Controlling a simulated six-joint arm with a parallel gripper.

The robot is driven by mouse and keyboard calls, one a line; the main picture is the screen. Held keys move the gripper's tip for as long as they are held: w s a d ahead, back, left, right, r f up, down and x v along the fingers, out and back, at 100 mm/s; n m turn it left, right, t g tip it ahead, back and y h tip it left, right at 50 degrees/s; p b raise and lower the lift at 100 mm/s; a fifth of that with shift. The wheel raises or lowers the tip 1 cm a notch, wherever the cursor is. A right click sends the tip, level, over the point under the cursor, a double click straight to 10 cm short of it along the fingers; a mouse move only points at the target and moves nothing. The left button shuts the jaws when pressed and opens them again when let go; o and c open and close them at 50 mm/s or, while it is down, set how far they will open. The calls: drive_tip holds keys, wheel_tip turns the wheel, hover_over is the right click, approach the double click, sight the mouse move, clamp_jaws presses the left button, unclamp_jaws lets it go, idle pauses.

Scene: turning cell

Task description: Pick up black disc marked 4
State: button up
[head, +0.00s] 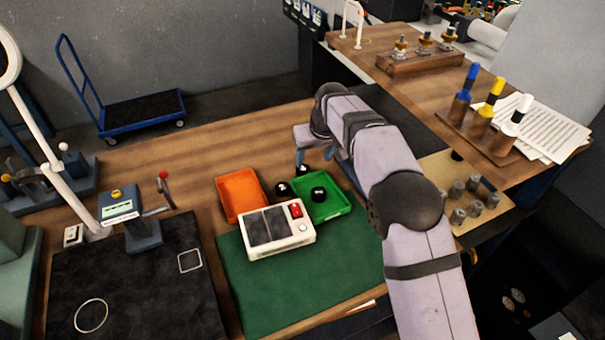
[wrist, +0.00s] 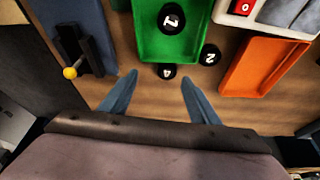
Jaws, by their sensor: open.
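The black disc marked 4 (wrist: 166,71) lies on the wooden bench just outside the near edge of the green tray in the wrist view. In the head view it shows as a small dark shape (head: 303,170) beside my gripper (head: 315,157). My gripper (wrist: 158,78) is open and empty, its two blue fingers spread. The disc lies just beyond the fingertips, between their lines. A second black disc, marked 2 (wrist: 210,55), lies between the trays. Another black disc (wrist: 172,19), with a white mark like a 1, lies in the green tray (wrist: 145,35).
The orange tray (head: 240,194) and a white box with a red switch (head: 277,231) stand close by. A dark fixture with a yellow knob (wrist: 70,73) stands left of my fingers in the wrist view. Bare bench lies around the fingers.

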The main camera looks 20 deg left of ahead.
sight(303, 169)
drive_tip(key=shift+a+f, duration=0.15)
drive_tip(key=shift+a, duration=0.95)
drive_tip(key=shift+p+x, duration=2.1)
drive_tip(key=shift+x, duration=1.6)
drive_tip(key=shift+c, duration=0.7)
drive_tip(key=c, duration=1.2)
